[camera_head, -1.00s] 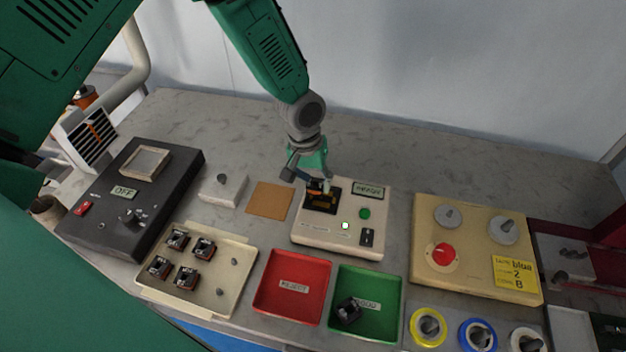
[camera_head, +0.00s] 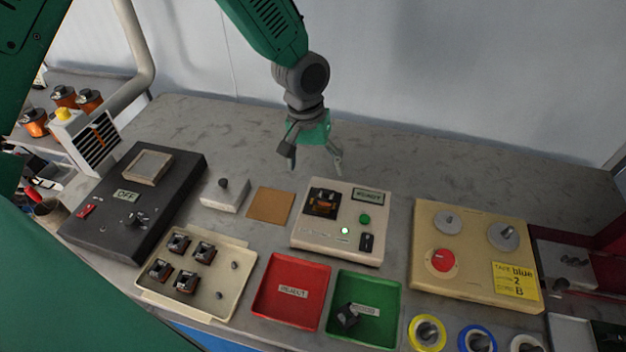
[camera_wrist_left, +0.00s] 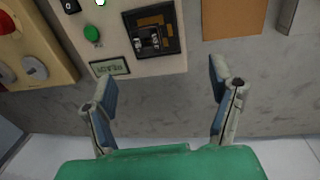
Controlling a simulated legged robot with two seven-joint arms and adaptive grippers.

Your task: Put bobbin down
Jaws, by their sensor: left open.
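A dark bobbin with copper winding (camera_head: 323,201) sits in the black recess of the white tester box (camera_head: 320,238). It also shows in the left wrist view (camera_wrist_left: 150,40), apart from my fingers. My left gripper (camera_head: 314,168) is open and empty, above and behind the tester. In the left wrist view its two fingers (camera_wrist_left: 162,88) are spread wide with nothing between them. The tester has a small display, a green button and a lit green lamp. My right gripper is not in view.
A red reject tray (camera_head: 291,315) and a green tray (camera_head: 383,330) holding a dark bobbin stand in front. A cream tray (camera_head: 212,297) with several bobbins stands at the left. A tan board with knobs (camera_head: 472,283) is at the right. The bench behind the tester is clear.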

